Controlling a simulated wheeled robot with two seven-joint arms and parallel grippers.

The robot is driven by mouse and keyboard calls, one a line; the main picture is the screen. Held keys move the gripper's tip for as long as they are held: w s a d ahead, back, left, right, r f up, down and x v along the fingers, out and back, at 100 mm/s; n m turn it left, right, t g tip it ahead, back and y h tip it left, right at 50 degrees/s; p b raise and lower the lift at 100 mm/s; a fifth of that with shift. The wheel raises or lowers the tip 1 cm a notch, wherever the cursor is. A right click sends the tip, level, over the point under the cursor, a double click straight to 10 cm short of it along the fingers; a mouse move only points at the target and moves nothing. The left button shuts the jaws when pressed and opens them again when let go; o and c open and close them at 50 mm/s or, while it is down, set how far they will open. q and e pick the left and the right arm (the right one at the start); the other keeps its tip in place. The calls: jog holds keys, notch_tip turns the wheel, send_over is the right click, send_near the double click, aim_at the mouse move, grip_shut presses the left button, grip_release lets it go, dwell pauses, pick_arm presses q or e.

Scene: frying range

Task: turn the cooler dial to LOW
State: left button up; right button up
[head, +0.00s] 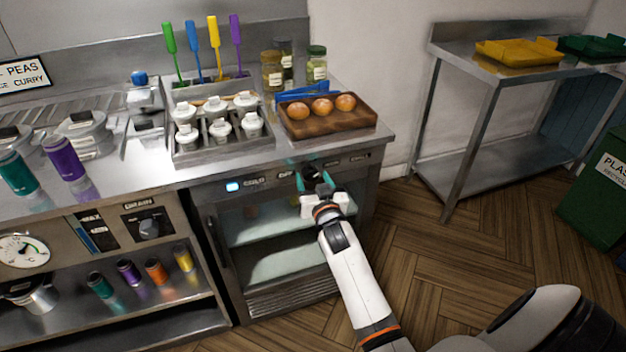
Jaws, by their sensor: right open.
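The cooler (275,235) is the glass-fronted unit under the right end of the steel counter. Its control strip has a lit blue-white display (232,187), the word COLD and more small lettering to the right. My right gripper (314,178) is at this strip, right of COLD, with its dark fingers apart. The cooler dial is hidden or cannot be told from the dark fingers, so its setting and any contact cannot be read. My left gripper is out of view.
Above the strip, a wooden tray (357,125) of buns stands near the counter edge, beside a rack (178,157) of white-lidded pots. Another knob (149,228), marked DRAIN, is on the left unit. Open floor lies right, before a steel table (471,175).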

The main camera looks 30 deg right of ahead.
jog(key=shift+w+d, duration=0.1)
jog(key=shift+w, duration=0.25)
jog(key=c, duration=1)
